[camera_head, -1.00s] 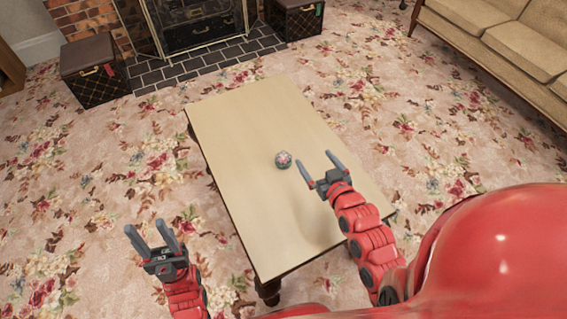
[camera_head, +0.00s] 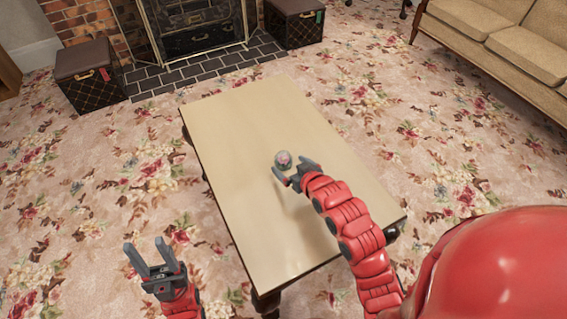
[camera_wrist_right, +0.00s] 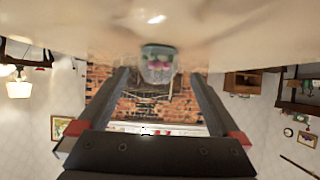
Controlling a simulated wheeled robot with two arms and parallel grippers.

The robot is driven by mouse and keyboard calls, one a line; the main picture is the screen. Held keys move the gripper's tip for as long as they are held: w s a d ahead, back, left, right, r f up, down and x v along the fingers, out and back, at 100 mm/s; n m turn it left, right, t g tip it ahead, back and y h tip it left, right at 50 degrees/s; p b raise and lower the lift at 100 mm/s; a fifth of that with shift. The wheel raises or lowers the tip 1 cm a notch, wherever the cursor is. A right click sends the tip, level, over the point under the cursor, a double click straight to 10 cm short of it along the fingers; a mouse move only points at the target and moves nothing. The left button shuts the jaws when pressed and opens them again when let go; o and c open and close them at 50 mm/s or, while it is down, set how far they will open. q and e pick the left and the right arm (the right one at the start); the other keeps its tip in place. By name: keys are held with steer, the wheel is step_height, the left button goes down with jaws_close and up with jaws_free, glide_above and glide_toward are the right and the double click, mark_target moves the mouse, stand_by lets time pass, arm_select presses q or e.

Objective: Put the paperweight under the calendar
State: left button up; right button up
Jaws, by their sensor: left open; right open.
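The paperweight (camera_head: 283,159) is a small round glassy ball with pink and green inside, resting on the wooden table (camera_head: 235,130). My right gripper (camera_head: 292,171) is open, low over the table, with its fingers pointing at the paperweight from the near side. In the right wrist view, which appears upside down, the paperweight (camera_wrist_right: 158,64) shows just past the fingertips, in line with the gap between them. My left gripper (camera_head: 148,254) is open and empty, left of the table's near end. I see no calendar in these frames.
The rest of the tabletop is bare. Two dark boxes (camera_head: 92,80) (camera_head: 294,24) stand by the brick fireplace (camera_head: 90,22), and a beige sofa (camera_head: 500,40) is at the upper right. Floral carpet (camera_head: 70,160) surrounds the table.

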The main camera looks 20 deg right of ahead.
mark_target(287, 161)
steer(key=x, duration=0.1)
steer(key=b+x, duration=0.1)
steer(key=x, duration=0.1)
steer(key=b+x, duration=0.1)
steer(key=x, duration=0.1)
steer(key=shift+w+r, duration=0.15)
steer(key=shift+w, duration=0.2)
jaws_close()
